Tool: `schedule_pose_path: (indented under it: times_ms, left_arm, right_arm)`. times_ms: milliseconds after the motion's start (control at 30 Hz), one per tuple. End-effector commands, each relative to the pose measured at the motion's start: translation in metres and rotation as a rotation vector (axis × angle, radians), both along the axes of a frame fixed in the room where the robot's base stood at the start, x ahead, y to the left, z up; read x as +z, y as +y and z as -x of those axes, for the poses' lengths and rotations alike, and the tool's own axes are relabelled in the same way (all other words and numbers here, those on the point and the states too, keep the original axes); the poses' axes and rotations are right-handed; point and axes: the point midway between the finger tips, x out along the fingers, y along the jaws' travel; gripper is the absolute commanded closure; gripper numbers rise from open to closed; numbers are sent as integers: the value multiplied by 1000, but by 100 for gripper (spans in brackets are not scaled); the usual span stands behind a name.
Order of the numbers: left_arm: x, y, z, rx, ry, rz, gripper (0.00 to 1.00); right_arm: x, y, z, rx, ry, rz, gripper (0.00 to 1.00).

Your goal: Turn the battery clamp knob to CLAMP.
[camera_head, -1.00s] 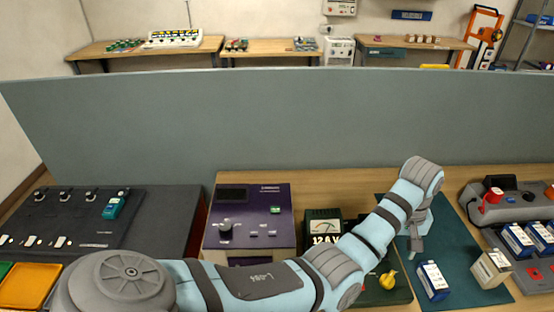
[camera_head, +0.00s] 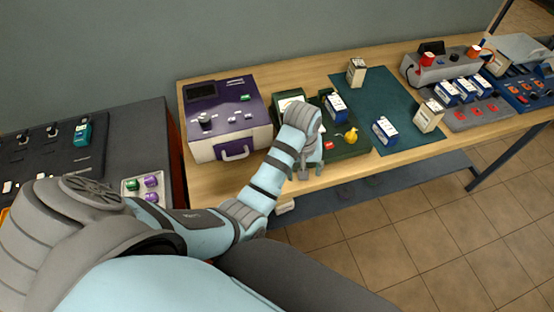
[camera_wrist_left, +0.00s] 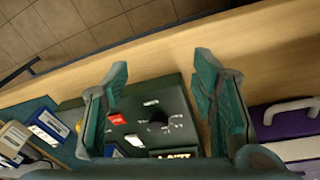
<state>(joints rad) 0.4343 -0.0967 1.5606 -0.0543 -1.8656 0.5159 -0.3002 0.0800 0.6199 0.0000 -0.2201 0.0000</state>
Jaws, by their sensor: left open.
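A dark green battery tester (camera_head: 345,152) sits on the bench between a purple-topped machine and a green mat. A blue-and-white battery (camera_head: 336,106) stands on it. I cannot read any CLAMP marking. My left gripper (camera_head: 308,172) is open and empty by the tester's front left, its fingers (camera_wrist_left: 160,80) apart, touching nothing visible. My right gripper is out of view.
The purple-topped machine (camera_head: 222,105) stands to the left. The bench's wooden front edge is close to my gripper.

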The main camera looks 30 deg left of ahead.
Motion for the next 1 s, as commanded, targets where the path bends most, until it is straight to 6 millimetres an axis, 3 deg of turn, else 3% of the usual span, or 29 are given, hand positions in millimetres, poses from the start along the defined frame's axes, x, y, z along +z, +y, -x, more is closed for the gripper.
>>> schedule_pose_path:
  times_ms: [200, 333, 1000]
  left_arm:
    - [-28, 25, 43, -65, -35, -39, 48]
    - [-35, 32, 58, -93, -49, -56, 48]
    - [-39, 35, 68, -118, -56, -66, 48]
  right_arm:
    - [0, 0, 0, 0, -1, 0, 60]
    - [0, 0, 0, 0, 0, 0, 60]
    - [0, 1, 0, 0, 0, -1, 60]
